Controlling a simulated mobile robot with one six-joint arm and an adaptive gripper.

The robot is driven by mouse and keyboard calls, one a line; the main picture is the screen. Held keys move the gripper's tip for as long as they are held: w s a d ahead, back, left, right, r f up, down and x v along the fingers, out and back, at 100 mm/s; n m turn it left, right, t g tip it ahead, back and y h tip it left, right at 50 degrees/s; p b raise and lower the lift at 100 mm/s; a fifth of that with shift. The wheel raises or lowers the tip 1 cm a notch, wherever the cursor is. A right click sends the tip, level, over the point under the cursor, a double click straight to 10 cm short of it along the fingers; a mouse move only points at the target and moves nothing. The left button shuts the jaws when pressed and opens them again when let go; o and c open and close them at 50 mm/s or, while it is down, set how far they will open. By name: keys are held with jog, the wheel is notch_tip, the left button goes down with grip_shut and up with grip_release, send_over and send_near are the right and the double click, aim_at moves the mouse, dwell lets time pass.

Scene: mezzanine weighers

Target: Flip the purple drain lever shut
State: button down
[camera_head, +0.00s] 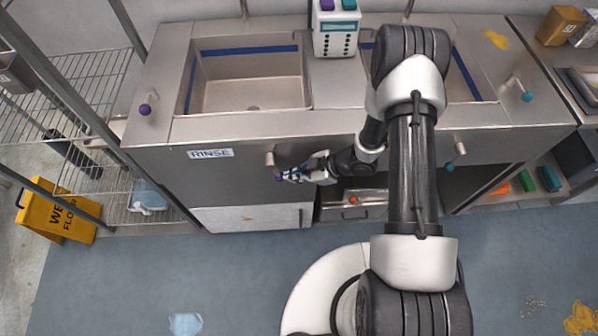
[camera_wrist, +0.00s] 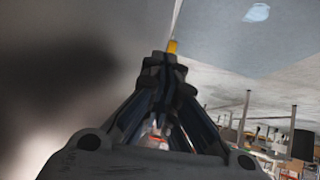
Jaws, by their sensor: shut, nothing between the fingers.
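A lever (camera_head: 270,159) with a purple knob (camera_head: 278,178) sticks out from the steel sink front, right of the RINSE label, in the head view. My gripper (camera_head: 290,175) is at this lever, its tips close to the purple knob. I cannot tell whether they touch. Its fingers are together and empty; they also show shut in the wrist view (camera_wrist: 165,65). The lever is not clearly visible in the wrist view. Another purple-knobbed handle (camera_head: 146,108) stands on the counter's left corner. A teal-knobbed lever (camera_head: 455,157) is on the front at right.
A drawer unit (camera_head: 250,219) is below. A wire rack (camera_head: 145,200) and yellow floor sign (camera_head: 60,208) stand left. The blue floor (camera_head: 110,280) in front is mostly clear.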

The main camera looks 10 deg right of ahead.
jog(key=shift+a+f, duration=0.7)
jog(key=shift+a, duration=0.2)
jog(key=shift+s+a, duration=0.1)
jog(key=shift+a, duration=0.1)
jog(key=shift+d+f, duration=0.1)
jog(key=shift+f, duration=0.1)
